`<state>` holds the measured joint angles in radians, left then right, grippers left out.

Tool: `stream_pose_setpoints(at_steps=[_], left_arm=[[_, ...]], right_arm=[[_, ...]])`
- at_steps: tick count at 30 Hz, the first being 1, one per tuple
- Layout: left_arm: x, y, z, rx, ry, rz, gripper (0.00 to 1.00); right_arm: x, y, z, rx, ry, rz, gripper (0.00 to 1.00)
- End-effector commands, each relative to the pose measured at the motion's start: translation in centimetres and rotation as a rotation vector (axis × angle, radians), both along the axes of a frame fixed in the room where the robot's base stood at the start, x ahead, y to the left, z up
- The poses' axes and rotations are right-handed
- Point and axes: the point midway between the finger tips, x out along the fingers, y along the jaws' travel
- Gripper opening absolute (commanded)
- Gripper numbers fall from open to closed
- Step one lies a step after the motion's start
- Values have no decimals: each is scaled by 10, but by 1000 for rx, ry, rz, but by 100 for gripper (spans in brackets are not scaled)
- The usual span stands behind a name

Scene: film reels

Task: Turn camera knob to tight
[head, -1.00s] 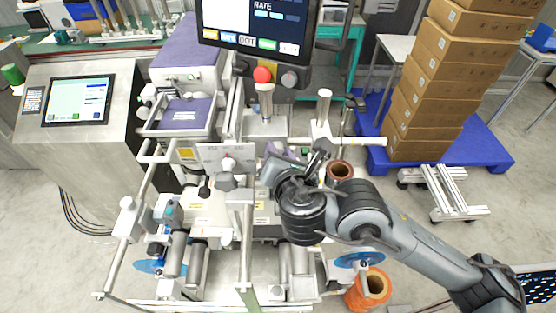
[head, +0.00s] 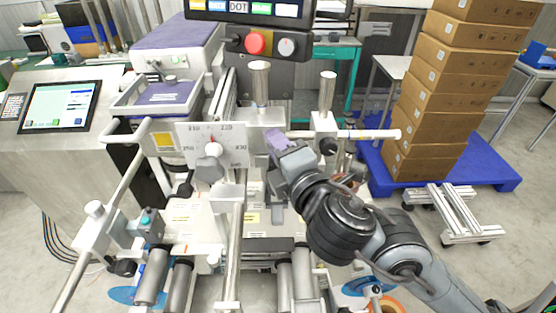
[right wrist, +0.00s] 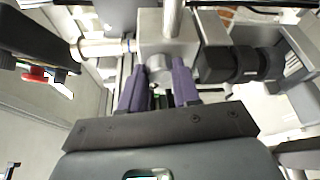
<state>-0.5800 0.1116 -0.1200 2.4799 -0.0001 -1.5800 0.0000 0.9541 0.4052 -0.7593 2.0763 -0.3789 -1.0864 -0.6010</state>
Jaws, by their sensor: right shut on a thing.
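My right gripper (head: 277,140) reaches in from the lower right in the head view, its purple fingers at the metal block (head: 262,116) under an upright post. In the right wrist view, the fingers (right wrist: 158,88) are shut on a round metal knob (right wrist: 159,68) on the front of that block (right wrist: 165,40), one finger on each side. In the head view the gripper hides this knob, and its tight or loose setting cannot be read. My left gripper is not in view.
A dial plate with a pointer knob (head: 209,160) stands left of my gripper. A black knob (head: 328,147) is close on its right, by a horizontal bar (head: 368,135). Rollers (head: 152,277) lie in front. Stacked boxes (head: 430,100) stand on a blue pallet (head: 487,165).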

Motion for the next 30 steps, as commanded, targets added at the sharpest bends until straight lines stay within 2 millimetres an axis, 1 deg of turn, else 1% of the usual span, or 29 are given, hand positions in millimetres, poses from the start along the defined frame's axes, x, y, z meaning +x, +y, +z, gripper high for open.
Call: stream_pose_setpoints(at_steps=[1, 9, 25, 26, 30], left_arm=[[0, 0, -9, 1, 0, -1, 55], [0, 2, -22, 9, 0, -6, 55], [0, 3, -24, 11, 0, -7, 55], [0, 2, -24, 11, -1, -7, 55], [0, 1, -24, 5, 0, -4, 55]], right_arm=[[0, 0, -5, 28, 1, 0, 1], [0, 0, -3, 125, 5, 0, 1], [0, 0, -1, 150, 6, 0, 1], [0, 0, -1, 150, 6, 0, 33], [0, 0, -1, 149, 6, 0, 54]])
